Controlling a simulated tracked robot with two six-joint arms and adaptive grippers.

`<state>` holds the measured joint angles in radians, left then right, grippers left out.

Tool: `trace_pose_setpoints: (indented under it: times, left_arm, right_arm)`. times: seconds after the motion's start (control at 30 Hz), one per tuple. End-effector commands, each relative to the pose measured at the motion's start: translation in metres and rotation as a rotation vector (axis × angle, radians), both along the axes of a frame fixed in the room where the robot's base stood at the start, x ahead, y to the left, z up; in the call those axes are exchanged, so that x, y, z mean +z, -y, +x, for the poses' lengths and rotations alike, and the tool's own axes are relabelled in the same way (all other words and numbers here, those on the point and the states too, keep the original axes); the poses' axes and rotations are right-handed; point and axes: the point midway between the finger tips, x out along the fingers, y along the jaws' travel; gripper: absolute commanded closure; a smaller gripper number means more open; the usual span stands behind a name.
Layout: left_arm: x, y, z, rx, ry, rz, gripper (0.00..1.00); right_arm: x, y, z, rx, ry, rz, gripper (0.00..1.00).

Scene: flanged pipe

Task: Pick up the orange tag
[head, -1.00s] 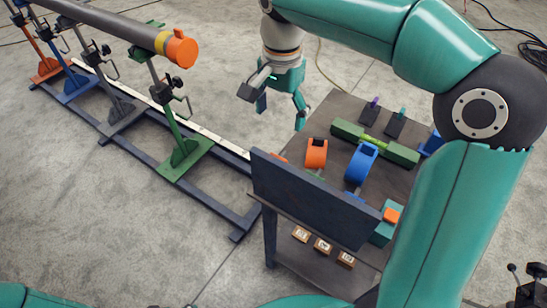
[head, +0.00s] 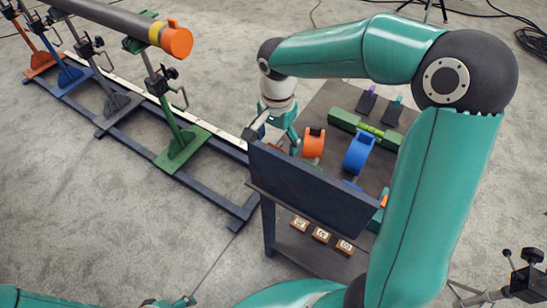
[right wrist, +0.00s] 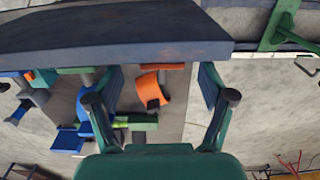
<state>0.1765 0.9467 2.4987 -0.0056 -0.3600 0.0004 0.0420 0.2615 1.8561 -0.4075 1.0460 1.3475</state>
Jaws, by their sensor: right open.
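A small bit of orange (head: 277,149) shows just behind the top edge of the dark panel, close under my right gripper. The panel and gripper hide the rest, and I cannot tell whether this is the orange tag. My right gripper (head: 277,138) points down at the left end of the table, behind the panel. In the right wrist view its two fingers (right wrist: 158,82) are spread wide with nothing held between them. Beyond them lies an orange clamp-like ring (right wrist: 152,88), also seen in the head view (head: 314,143). My left gripper is not clearly in view.
The dark upright panel (head: 310,188) borders the table's near side. A blue ring (head: 359,152), a green bar (head: 343,117) and other parts lie on the table. A pipe with an orange end (head: 177,41) rests on stands at left. Small blocks (head: 321,235) sit on the lower shelf.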

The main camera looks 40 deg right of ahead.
Motion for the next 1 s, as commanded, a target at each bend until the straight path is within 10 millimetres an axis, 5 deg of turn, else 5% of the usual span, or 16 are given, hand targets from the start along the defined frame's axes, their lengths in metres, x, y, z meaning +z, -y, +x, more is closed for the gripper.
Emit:
trace_pose_setpoints:
  times: [0.23,0.53,0.83,1.0]
  left_arm:
    - [0.01,0.0,0.0,0.0,0.0,0.0,0.3]
    - [0.009,0.0,0.0,0.0,0.0,0.0,0.3]
    - [0.009,0.0,0.0,0.0,0.0,0.0,0.3]
    - [0.01,0.0,0.0,0.0,0.0,0.0,0.3]
  right_arm:
    - [-0.033,0.003,0.0,0.0,-0.004,0.0,0.19]
    - [-0.038,0.003,0.001,-0.001,0.0,0.001,0.19]
    - [-0.038,0.003,0.001,-0.001,0.0,0.001,0.69]
    - [-0.038,0.003,0.001,-0.001,0.0,0.0,0.72]
